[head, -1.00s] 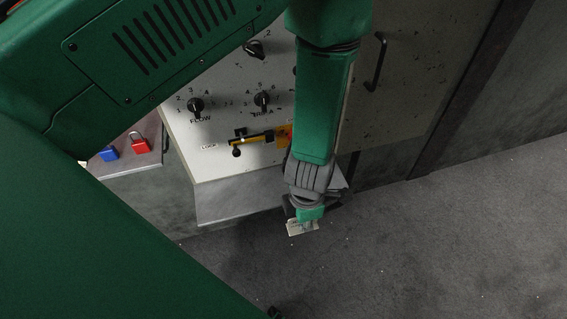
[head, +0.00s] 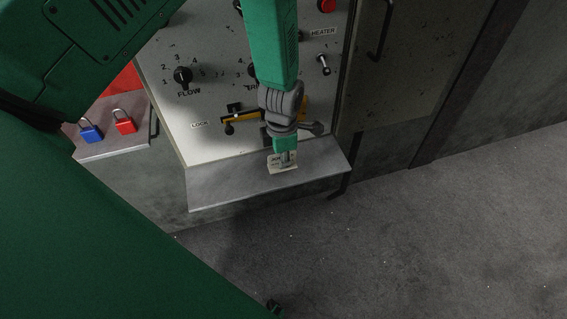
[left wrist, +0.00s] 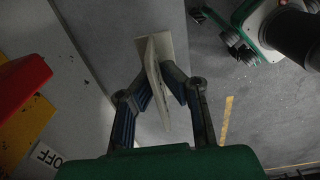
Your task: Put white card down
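My left gripper (head: 285,160) is at the front of the press panel, over the sloping grey ledge (head: 225,185). It is shut on a white card (head: 283,168) with dark print. In the left wrist view the gripper (left wrist: 158,95) has its two fingers on either side of the card (left wrist: 152,60), which shows nearly edge-on. A pale flat piece shows behind it over the grey ledge; I cannot tell whether it is part of the same card. Whether the card touches the ledge is unclear. A green and dark part of mine shows at the wrist view's upper right, perhaps my right gripper (left wrist: 228,38).
A blue padlock (head: 90,132) and a red padlock (head: 124,122) sit on a side shelf (head: 112,145) at left. The panel has knobs (head: 183,75), a yellow-and-black lock handle (head: 240,115) and a heater switch (head: 323,62). Open floor (head: 430,230) lies at right.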

